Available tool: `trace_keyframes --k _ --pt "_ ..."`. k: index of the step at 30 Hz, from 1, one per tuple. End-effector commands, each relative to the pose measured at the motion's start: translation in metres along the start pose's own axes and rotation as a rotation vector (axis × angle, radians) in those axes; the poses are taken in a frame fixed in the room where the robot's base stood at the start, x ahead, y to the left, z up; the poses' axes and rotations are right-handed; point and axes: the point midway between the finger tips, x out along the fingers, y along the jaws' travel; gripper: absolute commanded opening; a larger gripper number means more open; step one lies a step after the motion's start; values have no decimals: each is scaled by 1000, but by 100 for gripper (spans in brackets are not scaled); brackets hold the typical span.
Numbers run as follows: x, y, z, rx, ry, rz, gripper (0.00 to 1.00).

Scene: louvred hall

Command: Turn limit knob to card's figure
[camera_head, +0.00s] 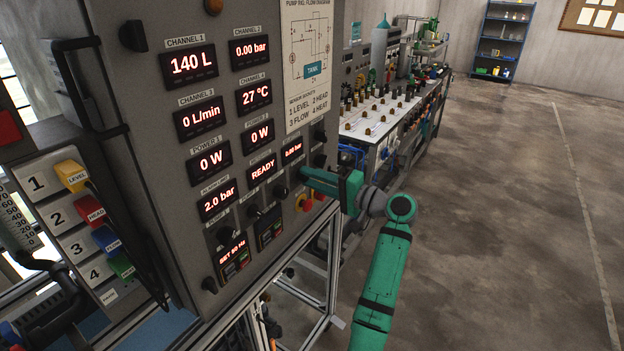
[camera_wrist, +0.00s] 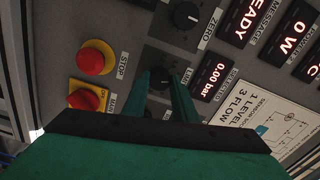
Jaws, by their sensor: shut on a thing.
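The limit knob (camera_wrist: 163,78) is a black round knob on the grey panel, beside a small label that seems to read LIMIT. My gripper (camera_wrist: 166,80) is shut on it, one finger on each side, in the wrist view. In the head view my gripper (camera_head: 309,178) reaches the panel's right edge and hides the knob. A red-lit display (camera_head: 218,199) reads 2.0 bar; its label is too small to read surely. The selected display (camera_wrist: 214,76) reads 0.00 bar. I cannot make out a card with a limit figure.
The zero knob (camera_wrist: 187,15) sits near the held knob. A red stop button (camera_wrist: 91,61) and a red-on-yellow switch (camera_wrist: 84,99) are close by. A flow diagram (camera_head: 306,65) is on the panel. Colored plugs (camera_head: 97,216) are at left. The floor at right is clear.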

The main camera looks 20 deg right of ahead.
Motion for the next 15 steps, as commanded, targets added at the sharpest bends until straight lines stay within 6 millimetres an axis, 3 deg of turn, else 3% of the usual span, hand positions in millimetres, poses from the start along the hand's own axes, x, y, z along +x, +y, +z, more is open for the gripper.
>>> trace_keyframes --k 15 --pt "0 1 0 39 0 1 3"
